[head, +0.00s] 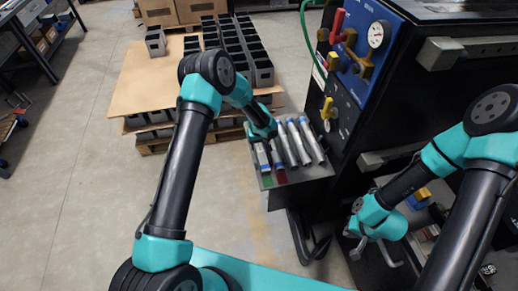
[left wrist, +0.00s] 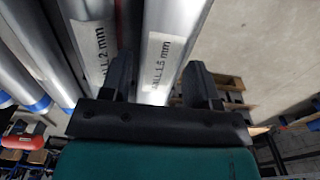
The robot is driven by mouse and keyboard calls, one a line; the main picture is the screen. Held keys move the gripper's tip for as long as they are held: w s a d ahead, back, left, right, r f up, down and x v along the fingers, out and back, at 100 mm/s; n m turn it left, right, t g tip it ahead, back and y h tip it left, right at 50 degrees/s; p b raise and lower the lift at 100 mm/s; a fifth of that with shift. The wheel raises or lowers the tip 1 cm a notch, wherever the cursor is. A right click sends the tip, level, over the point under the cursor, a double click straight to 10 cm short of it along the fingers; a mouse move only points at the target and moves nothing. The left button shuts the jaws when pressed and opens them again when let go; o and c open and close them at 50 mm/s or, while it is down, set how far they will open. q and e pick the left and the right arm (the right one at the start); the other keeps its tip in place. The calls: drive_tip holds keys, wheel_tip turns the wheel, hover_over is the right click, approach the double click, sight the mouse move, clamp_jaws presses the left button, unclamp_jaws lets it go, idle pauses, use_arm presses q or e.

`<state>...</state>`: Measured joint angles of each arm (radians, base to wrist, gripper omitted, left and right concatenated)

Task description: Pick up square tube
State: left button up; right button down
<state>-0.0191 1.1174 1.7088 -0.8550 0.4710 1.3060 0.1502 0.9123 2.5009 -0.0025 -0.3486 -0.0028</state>
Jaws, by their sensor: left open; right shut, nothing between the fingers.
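Several silver tubes (head: 289,146) lie side by side in a grey tray (head: 302,192), some with blue bands. My left gripper (head: 268,137) is over the tubes at the tray's left side, partly hiding them. In the left wrist view it (left wrist: 162,64) is open, its black fingers on either side of a tube (left wrist: 181,22) labelled 1.5 mm. Whether they touch it cannot be told. A tube (left wrist: 92,12) labelled 2 mm lies just left of the fingers. My right gripper (head: 374,247) is shut and empty, low at the right, away from the tubes.
A black machine (head: 420,100) with gauge and valves stands right of the tray. Behind the tray is a pallet (head: 135,90) with many dark square boxes (head: 240,48). A workbench (head: 35,45) is at the far left.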

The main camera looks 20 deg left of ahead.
use_arm(q)
drive_tip(key=shift+f, duration=1.25)
drive_tip(key=shift+c, duration=0.4)
drive_tip(key=shift+r, duration=0.1)
drive_tip(key=c, duration=0.9)
